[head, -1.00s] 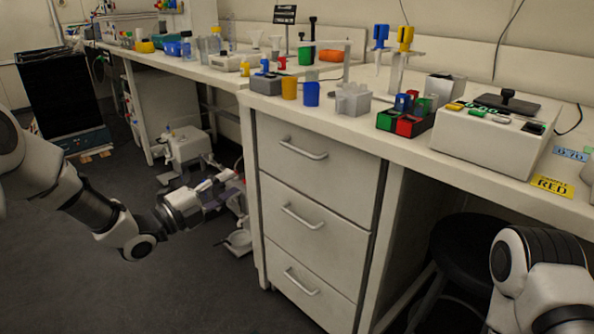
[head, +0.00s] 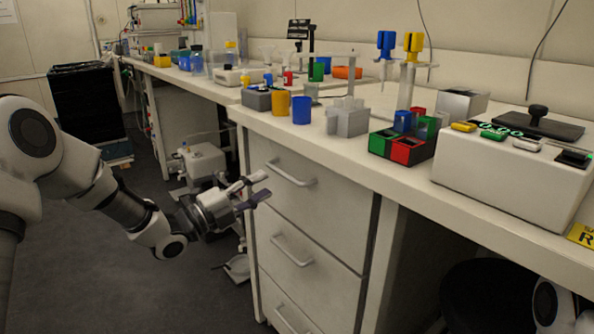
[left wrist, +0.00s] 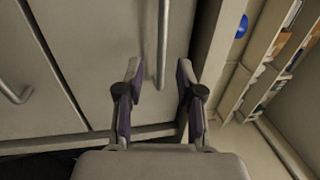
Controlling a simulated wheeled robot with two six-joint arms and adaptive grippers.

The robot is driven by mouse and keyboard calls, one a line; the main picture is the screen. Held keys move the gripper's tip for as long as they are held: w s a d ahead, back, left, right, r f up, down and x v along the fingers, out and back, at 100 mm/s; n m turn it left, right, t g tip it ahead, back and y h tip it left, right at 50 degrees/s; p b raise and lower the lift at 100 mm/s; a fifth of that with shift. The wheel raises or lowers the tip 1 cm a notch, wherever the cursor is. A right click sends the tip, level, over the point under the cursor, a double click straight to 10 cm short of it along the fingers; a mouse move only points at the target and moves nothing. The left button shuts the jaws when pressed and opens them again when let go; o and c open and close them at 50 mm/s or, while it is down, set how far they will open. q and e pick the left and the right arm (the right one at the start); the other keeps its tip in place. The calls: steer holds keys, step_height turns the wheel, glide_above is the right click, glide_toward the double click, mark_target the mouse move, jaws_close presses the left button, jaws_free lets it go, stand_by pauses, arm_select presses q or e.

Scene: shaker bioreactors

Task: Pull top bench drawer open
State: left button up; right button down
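The top bench drawer (head: 335,208) is shut, with a pale bar handle (head: 290,174) across its front. My left gripper (head: 263,187) is open and empty, near the handle's left end. In the left wrist view, the open gripper (left wrist: 159,68) points at the drawer front, and the top handle (left wrist: 162,40) lines up between its two fingers. I see no contact, and the depth gap to the handle cannot be told. My right gripper is not in view; only part of my right arm shows at the lower right.
The shut middle drawer (head: 300,262) and a lower one sit below. The benchtop (head: 290,130) above holds cups, a grey block (head: 348,120), a red-green rack (head: 405,148) and a white device (head: 510,180). A dark stool (head: 490,290) stands under the bench.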

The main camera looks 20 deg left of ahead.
mark_target(283, 174)
arm_select(q)
steer(key=x, duration=0.7)
steer(key=shift+s, duration=0.1)
jaws_close()
